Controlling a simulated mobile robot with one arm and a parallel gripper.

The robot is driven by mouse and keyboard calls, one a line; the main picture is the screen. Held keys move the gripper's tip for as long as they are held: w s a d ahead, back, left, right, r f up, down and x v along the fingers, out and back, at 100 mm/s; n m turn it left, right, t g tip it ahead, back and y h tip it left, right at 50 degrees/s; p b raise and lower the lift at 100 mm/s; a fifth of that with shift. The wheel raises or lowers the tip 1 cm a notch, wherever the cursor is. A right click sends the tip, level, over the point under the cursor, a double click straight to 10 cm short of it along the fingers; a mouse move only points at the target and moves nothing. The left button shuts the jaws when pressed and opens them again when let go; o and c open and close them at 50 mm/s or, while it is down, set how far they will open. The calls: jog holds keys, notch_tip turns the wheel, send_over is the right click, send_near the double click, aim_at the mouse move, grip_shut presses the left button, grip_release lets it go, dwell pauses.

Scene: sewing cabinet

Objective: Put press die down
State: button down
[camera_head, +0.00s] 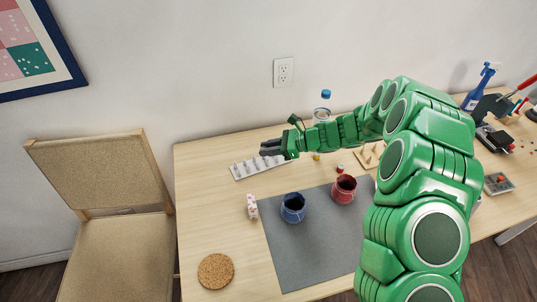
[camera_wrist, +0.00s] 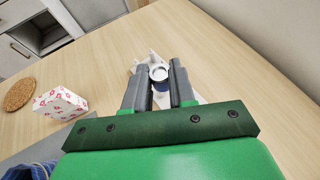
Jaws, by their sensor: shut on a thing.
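My gripper (camera_head: 269,148) is over the far left part of the table, at the back edge of a white rack with a row of grey pegs (camera_head: 240,173). In the wrist view, my gripper (camera_wrist: 160,76) has its two grey fingers closed on a small round press die (camera_wrist: 159,73). The die has a pale ring-shaped top and a dark blue part. Part of the white rack (camera_wrist: 152,55) shows behind and under the fingers. The die is hidden in the head view. I cannot tell whether it touches the rack.
A blue pot (camera_head: 293,208) and a red pot (camera_head: 344,188) stand on a grey mat (camera_head: 310,252). A patterned pink-and-white box (camera_head: 252,207) stands left of the mat. A cork coaster (camera_head: 216,271) lies front left. A clear bottle with a blue cap (camera_head: 322,114) stands behind my arm.

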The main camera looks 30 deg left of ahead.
jog(key=shift+f, duration=1.55)
jog(key=shift+f, duration=0.4)
jog(key=c, duration=0.9)
grip_release()
jog(key=shift+c, duration=0.2)
jog(key=shift+r, duration=0.1)
jog(key=shift+r, duration=0.2)
jog(key=shift+w+d+r, duration=0.15)
jog(key=shift+d+r, duration=0.1)
jog(key=v, duration=1.1)
jog(key=shift+d, duration=0.15)
jog(key=shift+r, duration=0.1)
